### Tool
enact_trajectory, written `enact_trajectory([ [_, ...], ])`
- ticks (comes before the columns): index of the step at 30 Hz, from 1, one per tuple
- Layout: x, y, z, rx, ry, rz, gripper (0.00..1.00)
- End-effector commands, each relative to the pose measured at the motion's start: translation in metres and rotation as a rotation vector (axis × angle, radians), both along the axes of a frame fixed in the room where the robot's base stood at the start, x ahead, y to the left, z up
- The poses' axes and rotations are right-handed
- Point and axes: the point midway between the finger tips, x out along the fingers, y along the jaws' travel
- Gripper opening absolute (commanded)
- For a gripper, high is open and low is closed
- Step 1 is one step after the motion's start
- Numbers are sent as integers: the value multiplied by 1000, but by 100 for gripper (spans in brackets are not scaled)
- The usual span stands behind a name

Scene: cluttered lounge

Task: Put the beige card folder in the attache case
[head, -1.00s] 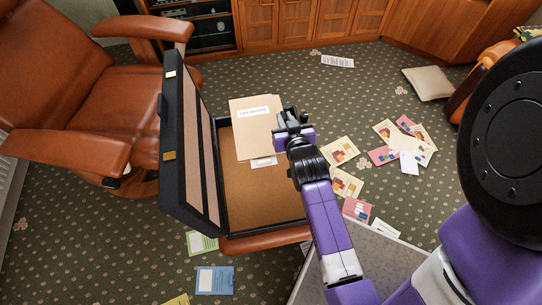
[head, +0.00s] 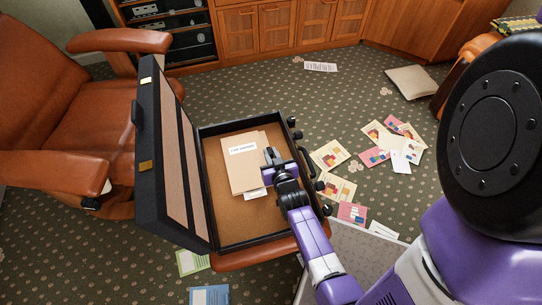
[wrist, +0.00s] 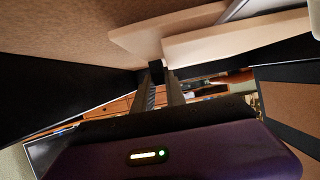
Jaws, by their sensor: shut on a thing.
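The beige card folder (head: 240,168) has a white label and lies over the tan floor of the attache case, in its upper middle. A white paper edge pokes out at its lower side. The attache case (head: 235,245) is black and open, its lid (head: 172,150) raised on the left. My gripper (head: 270,160) is inside the case outline, shut on the folder's right edge. In the wrist view the fingers (wrist: 160,85) meet at the folder's edge (wrist: 235,38). Whether the folder touches the case floor I cannot tell.
The case rests on a brown leather seat (head: 260,253). A leather armchair (head: 95,125) stands at the left. Papers and cards (head: 330,153) litter the carpet to the right and front. A cushion (head: 412,82) lies farther back, near wooden cabinets (head: 290,28).

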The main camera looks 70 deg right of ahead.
Motion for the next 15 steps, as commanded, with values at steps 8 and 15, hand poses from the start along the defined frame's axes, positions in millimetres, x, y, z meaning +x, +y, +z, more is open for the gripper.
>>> enact_trajectory([
  [8, 1, 0, -3, -2, -3, 1, 0],
  [15, 0, 0, -6, -1, -1, 1, 30],
])
